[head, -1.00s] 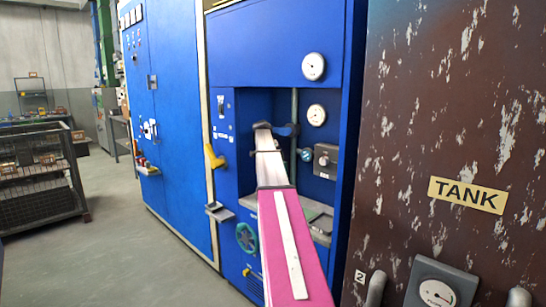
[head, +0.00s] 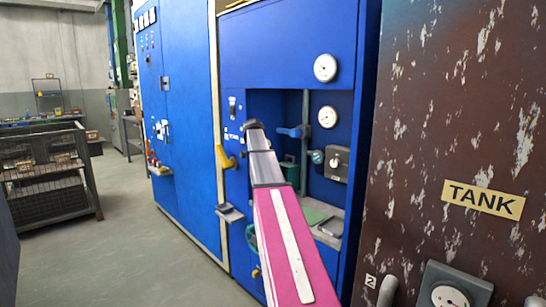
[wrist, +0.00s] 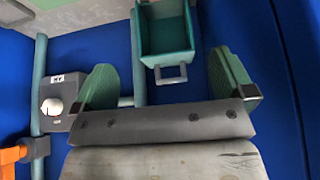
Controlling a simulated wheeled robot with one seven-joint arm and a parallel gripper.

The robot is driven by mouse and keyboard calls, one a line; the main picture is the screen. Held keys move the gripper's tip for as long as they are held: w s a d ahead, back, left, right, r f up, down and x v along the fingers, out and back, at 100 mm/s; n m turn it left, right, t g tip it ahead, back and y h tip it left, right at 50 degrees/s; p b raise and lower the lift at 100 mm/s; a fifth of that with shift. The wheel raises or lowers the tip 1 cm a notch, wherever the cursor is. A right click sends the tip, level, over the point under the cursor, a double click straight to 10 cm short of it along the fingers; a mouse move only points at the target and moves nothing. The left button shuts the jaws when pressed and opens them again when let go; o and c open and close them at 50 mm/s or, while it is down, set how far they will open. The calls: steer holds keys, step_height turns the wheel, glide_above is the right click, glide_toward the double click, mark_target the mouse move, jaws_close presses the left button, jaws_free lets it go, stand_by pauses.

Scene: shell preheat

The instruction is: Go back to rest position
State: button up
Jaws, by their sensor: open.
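My gripper (wrist: 166,82) is open in the wrist view, with its two green pads wide apart and nothing held between them. A dark green open box (wrist: 167,38) with a grey handle shows between and beyond the pads. I cannot tell the exact gap to it. In the head view my pink and grey arm reaches up to the recess of the blue cabinet. Its fingers cannot be made out there. The green box (head: 291,172) stands in the recess, right of my arm's end.
The recess holds a blue handle (head: 294,131) on a pipe and a grey box with a knob (head: 337,162). A yellow lever (head: 225,158) sticks out left of it. The rusty tank (head: 445,110) stands close at right. Open floor (head: 140,220) lies at left, before a wire cage (head: 48,170).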

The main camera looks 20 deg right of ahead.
steer(key=shift+s+a, duration=0.2)
steer(key=shift+a, duration=0.3)
steer(key=s+a+f+n+y, duration=0.1)
steer(key=s+a+f+n, duration=0.3)
steer(key=f, duration=0.5)
steer(key=s+a+f+n+y, duration=0.1)
steer(key=s+a+f, duration=0.5)
steer(key=a+f, duration=0.15)
steer(key=s+a+f+n+y, duration=0.1)
steer(key=s+a+f+n, duration=0.3)
steer(key=f, duration=0.5)
steer(key=s+a+f+n, duration=0.1)
steer(key=s+a+f, duration=0.3)
steer(key=s, duration=0.3)
steer(key=s+a+f+n+g+y, duration=0.1)
steer(key=s+a+f+n, duration=0.1)
steer(key=s+a+f, duration=0.2)
steer(key=s+a+f+n+g+y, duration=0.1)
steer(key=s+a+f, duration=0.3)
steer(key=s, duration=0.6)
step_height(320, 180, down, 2)
steer(key=shift+s+a+f+n, duration=0.15)
steer(key=shift+s+n, duration=0.15)
steer(key=shift+n, duration=0.2)
